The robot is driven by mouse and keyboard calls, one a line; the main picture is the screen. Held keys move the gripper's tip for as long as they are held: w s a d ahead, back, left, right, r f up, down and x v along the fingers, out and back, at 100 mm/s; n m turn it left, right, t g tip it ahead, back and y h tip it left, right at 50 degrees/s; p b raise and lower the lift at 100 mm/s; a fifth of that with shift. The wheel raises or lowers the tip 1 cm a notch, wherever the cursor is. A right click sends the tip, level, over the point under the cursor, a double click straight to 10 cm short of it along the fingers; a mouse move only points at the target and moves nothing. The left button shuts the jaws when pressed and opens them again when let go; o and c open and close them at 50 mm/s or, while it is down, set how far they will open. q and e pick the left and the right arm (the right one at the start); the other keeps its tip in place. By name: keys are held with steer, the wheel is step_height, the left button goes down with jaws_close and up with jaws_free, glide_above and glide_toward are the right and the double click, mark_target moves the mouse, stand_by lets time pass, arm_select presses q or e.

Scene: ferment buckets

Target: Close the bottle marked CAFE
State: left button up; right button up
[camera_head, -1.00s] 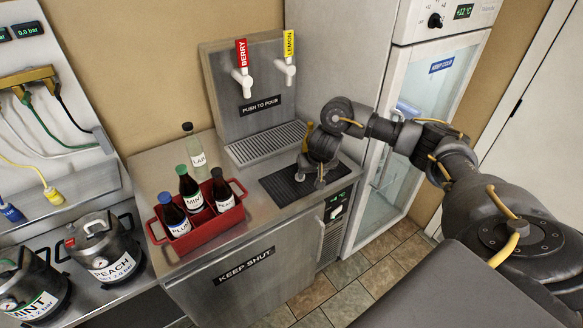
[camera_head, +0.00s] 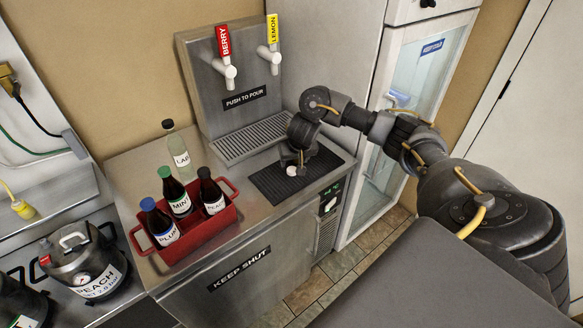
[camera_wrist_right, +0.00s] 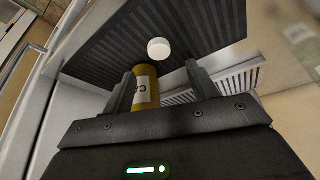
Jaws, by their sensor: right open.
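In the right wrist view an amber bottle (camera_wrist_right: 146,80) shows between and beyond my open fingers. Its pale label shows only "CA"; the rest is hidden by my gripper. I cannot make out this bottle in the head view, where my right arm covers that spot. A small white cap (camera_wrist_right: 159,49) shows over the dark ribbed mat just past my fingertips; it also shows in the head view (camera_head: 291,170). My right gripper (camera_head: 294,162) points down low over the mat (camera_head: 328,166), open; it also shows in the wrist view (camera_wrist_right: 160,71). My left gripper is out of view.
A red crate (camera_head: 205,238) holds bottles marked PLUM, MINT and PEACH. A clear bottle (camera_head: 180,150) stands behind it. The tap panel (camera_head: 215,120) and drip grille (camera_head: 245,141) lie behind the mat. The fridge (camera_head: 400,130) stands to the right.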

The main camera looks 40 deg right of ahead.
mark_target(292, 170)
steer(key=shift+w+d+f, duration=0.15)
steer(key=shift+w+f, duration=0.05)
steer(key=shift+f, duration=0.5)
steer(key=shift+r, duration=0.15)
steer(key=shift+f+b, duration=0.2)
steer(key=shift+b, duration=0.1)
steer(key=b+x, duration=0.2)
steer(key=x, duration=0.2)
steer(key=shift+f, duration=0.2)
steer(key=shift+w+f, duration=0.1)
steer(key=shift+f, duration=0.2)
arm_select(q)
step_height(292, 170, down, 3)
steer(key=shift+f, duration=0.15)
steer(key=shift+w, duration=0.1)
arm_select(e)
steer(key=c, duration=1)
